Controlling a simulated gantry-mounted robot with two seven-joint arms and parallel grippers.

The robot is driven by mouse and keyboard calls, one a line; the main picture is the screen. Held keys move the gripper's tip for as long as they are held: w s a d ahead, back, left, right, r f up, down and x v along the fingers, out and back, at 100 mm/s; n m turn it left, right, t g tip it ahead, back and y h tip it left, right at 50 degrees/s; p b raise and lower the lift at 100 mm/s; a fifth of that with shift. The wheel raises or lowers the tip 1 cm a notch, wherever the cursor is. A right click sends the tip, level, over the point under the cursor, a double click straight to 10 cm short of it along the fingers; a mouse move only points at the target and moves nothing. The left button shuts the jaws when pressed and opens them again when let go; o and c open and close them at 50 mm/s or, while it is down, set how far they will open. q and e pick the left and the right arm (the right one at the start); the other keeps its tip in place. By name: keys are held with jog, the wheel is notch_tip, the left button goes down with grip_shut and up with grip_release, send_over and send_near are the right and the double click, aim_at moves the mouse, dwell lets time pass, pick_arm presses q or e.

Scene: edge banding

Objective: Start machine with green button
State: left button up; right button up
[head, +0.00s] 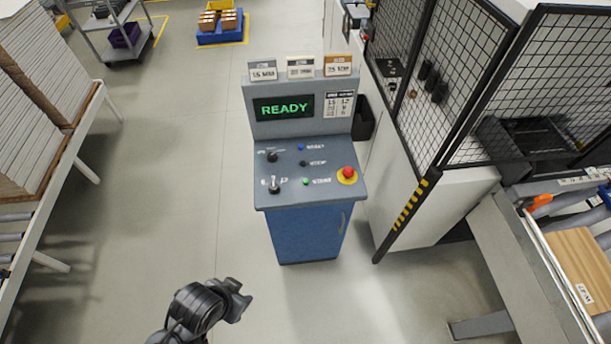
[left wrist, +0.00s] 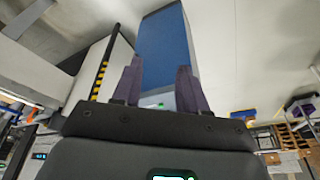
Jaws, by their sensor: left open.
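The control console (head: 300,185) stands upright in the middle of the head view, with a sloped grey panel on a blue cabinet. Its screen (head: 284,108) reads READY in green. The small green button (head: 306,182) is the lowest of a column of buttons, left of the red emergency stop (head: 347,173). My left gripper (head: 241,298) is below and to the left of the console, apart from it. In the left wrist view its two fingers (left wrist: 160,70) are spread and empty, with the blue cabinet (left wrist: 167,42) beyond them. My right gripper is not in view.
A blue button (head: 301,147), a black button (head: 303,164) and two knobs share the panel. A mesh-guarded machine (head: 440,90) stands to the right, with a wooden board (head: 581,262) on its rollers. Stacked panels stand left. The floor between is clear.

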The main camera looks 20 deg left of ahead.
pick_arm(q)
jog(key=shift+s+d, duration=0.15)
jog(key=shift+s, duration=0.1)
jog(key=shift+w, duration=0.1)
jog(key=shift+c, duration=0.4)
